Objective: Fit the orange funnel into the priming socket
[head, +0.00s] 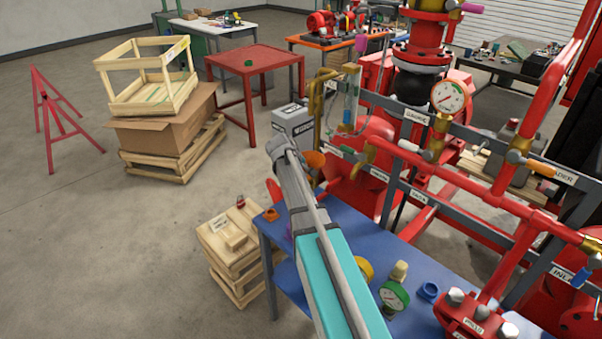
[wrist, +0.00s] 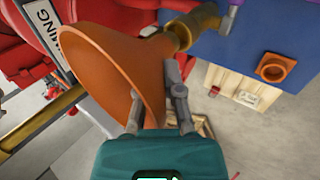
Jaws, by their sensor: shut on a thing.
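The orange funnel (head: 315,159) is at the end of my arm, beside the red pump frame. In the wrist view the funnel (wrist: 115,65) is large and tilted, its wide mouth facing left. My gripper (wrist: 155,82) is shut on the funnel's wall, with a finger on each side. The funnel's narrow end is not clear to see. A label ending in "MING" (wrist: 46,22) shows on the frame at upper left, behind the funnel. I cannot make out the priming socket for certain; the funnel may hide it.
A brass pipe (wrist: 40,122) runs left of the funnel. A brass fitting (wrist: 192,28) shows behind it. Wooden crates (head: 228,240) stand left of the table.

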